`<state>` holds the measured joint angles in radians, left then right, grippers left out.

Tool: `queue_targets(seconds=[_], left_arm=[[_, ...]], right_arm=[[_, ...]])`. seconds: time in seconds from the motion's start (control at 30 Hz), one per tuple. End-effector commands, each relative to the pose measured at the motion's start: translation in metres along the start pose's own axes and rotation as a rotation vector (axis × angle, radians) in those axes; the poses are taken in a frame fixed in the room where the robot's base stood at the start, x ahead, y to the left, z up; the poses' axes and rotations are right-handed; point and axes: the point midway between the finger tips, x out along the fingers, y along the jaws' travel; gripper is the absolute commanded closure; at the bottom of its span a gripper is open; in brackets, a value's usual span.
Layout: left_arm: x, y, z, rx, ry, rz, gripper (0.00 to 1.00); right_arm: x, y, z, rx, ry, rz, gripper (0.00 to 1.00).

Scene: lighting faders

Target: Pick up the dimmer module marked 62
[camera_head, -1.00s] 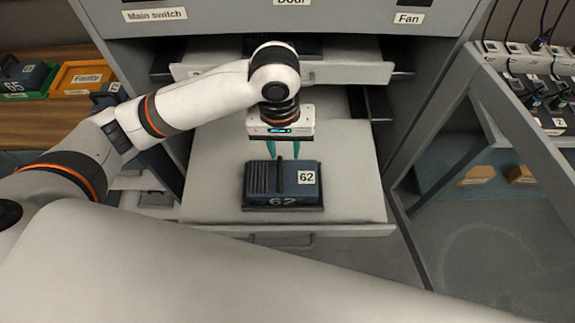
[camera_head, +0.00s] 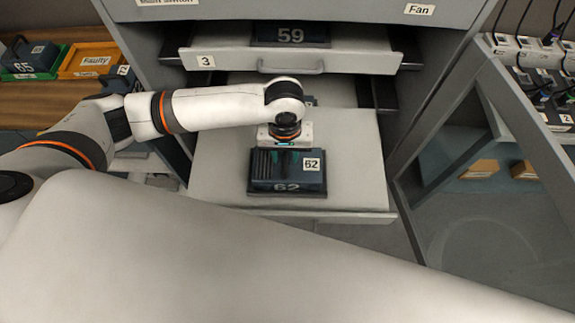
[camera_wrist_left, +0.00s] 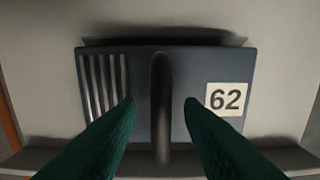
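The dimmer module marked 62 (camera_head: 288,172) is dark blue-grey and sits on the pulled-out drawer (camera_head: 350,170). It has a ribbed left part, a raised ridge and a white 62 label. In the left wrist view the module (camera_wrist_left: 200,75) lies below the gripper (camera_wrist_left: 160,103). The two green fingers are apart, one on each side of the upright ridge (camera_wrist_left: 160,100), with gaps to it. My right gripper is not in view.
A drawer above, labelled 3 (camera_head: 345,62), holds a module marked 59 (camera_head: 291,34). At left are a green bin (camera_head: 25,75) and an orange bin marked Faulty (camera_head: 90,62). A grey frame with plugged-in units (camera_head: 540,85) stands at right.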

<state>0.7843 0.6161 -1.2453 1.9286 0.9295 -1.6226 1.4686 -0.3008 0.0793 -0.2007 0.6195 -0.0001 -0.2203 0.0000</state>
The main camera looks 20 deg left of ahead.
Motion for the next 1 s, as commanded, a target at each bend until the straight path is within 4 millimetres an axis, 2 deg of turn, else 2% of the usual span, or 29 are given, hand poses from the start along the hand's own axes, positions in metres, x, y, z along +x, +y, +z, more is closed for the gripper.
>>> queue_targets(seconds=[0.1, 0.3, 0.53, 1.0], left_arm=[[0.0082, 0.0002, -0.0001, 0.0, -0.001, 0.0, 0.66], [0.009, -0.0001, -0.0001, 0.001, -0.001, -0.001, 0.66], [0.0086, -0.0001, -0.0001, 0.001, -0.001, -0.001, 1.0], [0.0082, -0.0001, 0.0002, 0.0, -0.002, -0.001, 1.0]], right_arm=[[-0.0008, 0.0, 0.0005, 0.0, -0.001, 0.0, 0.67], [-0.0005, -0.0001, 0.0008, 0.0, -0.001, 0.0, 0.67], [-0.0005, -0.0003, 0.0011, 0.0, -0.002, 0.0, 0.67], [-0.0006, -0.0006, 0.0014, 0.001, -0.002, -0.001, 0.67]])
